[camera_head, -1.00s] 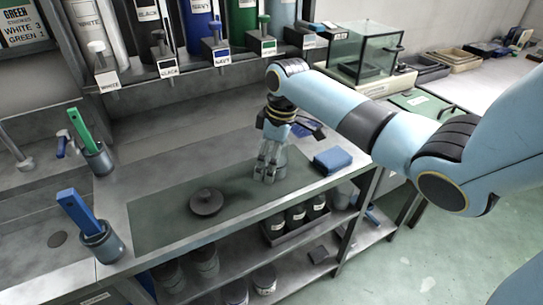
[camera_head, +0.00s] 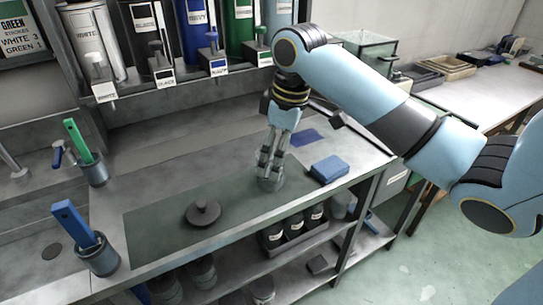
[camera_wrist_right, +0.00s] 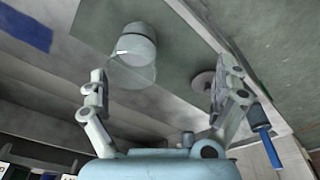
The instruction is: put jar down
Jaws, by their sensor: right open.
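The jar (camera_head: 270,180), a clear glass one with greyish contents, stands upright on the dark green mat (camera_head: 160,225), near its right end. It also shows in the right wrist view (camera_wrist_right: 134,48), beyond the fingertips. My right gripper (camera_head: 271,156) points down just above the jar, its fingers partly overlapping the jar's top in the head view. In the right wrist view the fingers (camera_wrist_right: 160,85) are spread wide with nothing between them. A dark round lid with a knob (camera_head: 203,213) lies on the mat left of the jar. My left gripper is out of view.
A blue sponge-like block (camera_head: 329,168) sits right of the jar near the bench edge. Holders with a green-handled tool (camera_head: 93,168) and a blue-handled tool (camera_head: 98,258) stand at left. Labelled dispensers line the back. The mat's left part is clear.

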